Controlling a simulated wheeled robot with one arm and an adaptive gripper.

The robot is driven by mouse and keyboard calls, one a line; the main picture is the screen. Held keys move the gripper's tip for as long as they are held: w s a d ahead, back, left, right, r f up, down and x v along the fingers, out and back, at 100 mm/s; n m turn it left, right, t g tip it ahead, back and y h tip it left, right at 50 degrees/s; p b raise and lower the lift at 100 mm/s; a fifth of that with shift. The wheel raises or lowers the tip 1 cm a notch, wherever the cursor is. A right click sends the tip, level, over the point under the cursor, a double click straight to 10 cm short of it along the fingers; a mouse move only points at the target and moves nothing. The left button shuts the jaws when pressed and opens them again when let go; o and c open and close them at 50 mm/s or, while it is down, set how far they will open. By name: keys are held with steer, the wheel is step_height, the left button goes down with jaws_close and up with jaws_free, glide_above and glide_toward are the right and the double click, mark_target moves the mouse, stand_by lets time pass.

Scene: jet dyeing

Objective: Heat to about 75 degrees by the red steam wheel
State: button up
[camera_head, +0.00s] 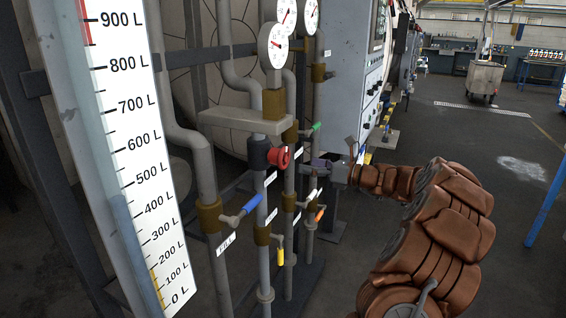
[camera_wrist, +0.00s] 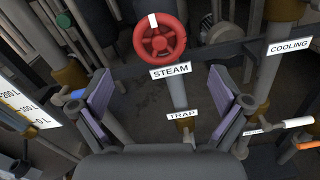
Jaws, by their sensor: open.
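The red steam wheel (camera_wrist: 160,40) shows at the top middle of the wrist view, facing me, with a white mark on its upper rim. A STEAM label (camera_wrist: 170,71) sits below it. In the head view the wheel (camera_head: 279,157) is on a vertical pipe, seen edge-on. My gripper (camera_wrist: 162,100) is open and empty, its two purple pads apart, below the wheel and not touching it. In the head view my gripper (camera_head: 325,166) is just right of the wheel. A round gauge (camera_head: 273,46) with a red needle stands above the wheel; its numbers are too small to read.
A blue lever (camera_head: 241,211), a yellow lever (camera_head: 281,256), an orange lever (camera_head: 320,213) and a green lever (camera_head: 316,127) sit on nearby pipes. A litre scale (camera_head: 130,130) stands at left. A grey control cabinet (camera_head: 345,70) is behind. The floor at right is mostly open.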

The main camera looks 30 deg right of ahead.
mark_target(287, 161)
steer(key=x, duration=0.7)
steer(key=shift+w+a, duration=0.2)
steer(key=shift+a, duration=0.05)
steer(key=shift+c, duration=0.4)
steer(key=c, duration=1.1)
